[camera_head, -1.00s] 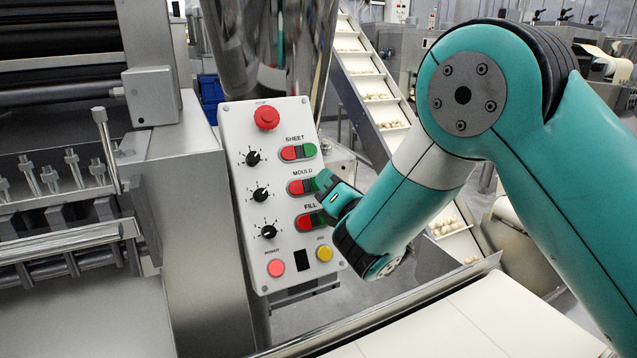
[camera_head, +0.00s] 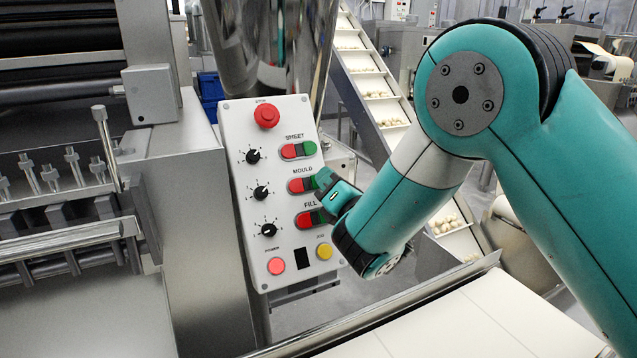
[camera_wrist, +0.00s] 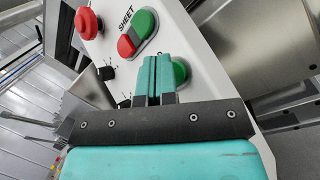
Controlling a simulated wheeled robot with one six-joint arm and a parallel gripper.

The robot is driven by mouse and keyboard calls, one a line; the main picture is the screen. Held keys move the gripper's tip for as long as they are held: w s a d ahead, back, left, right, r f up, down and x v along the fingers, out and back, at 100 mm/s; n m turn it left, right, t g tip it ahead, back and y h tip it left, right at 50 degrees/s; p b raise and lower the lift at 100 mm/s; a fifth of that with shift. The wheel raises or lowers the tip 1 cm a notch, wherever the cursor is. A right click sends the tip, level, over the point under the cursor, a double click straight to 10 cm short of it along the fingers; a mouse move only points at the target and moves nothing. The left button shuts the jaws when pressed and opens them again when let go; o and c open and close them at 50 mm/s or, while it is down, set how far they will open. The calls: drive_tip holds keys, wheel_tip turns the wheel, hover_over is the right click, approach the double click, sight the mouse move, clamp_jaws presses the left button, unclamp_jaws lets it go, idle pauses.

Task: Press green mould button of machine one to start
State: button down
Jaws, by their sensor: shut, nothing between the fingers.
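The white control panel (camera_head: 285,225) carries red and green button pairs labelled SHEET, MOULD and FILL. The MOULD red button (camera_head: 296,186) shows clearly; its green half is mostly hidden behind my gripper (camera_head: 320,181). In the wrist view, my gripper's two teal fingers (camera_wrist: 153,62) are closed together and empty. Their tips overlap the left edge of a green button (camera_wrist: 181,70), which appears to be the MOULD one. I cannot tell whether the tips touch it. The SHEET buttons (camera_wrist: 137,34) lie beyond the fingertips.
A red stop button (camera_head: 266,116) tops the panel, with dials down its left side. The FILL buttons (camera_head: 308,219) sit just below my gripper. A metal machine (camera_head: 205,200) stands left; a pale conveyor belt (camera_head: 460,325) runs in front.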

drive_tip(key=shift+s+d+r, duration=0.2)
drive_tip(key=shift+s+r, duration=0.05)
drive_tip(key=shift+s, duration=0.2)
drive_tip(key=s+r, duration=0.1)
drive_tip(key=s+d+b, duration=0.1)
drive_tip(key=s+r+b, duration=0.1)
drive_tip(key=s, duration=0.1)
drive_tip(key=shift+d+r, duration=0.3)
drive_tip(key=shift+r, duration=0.05)
idle(0.4)
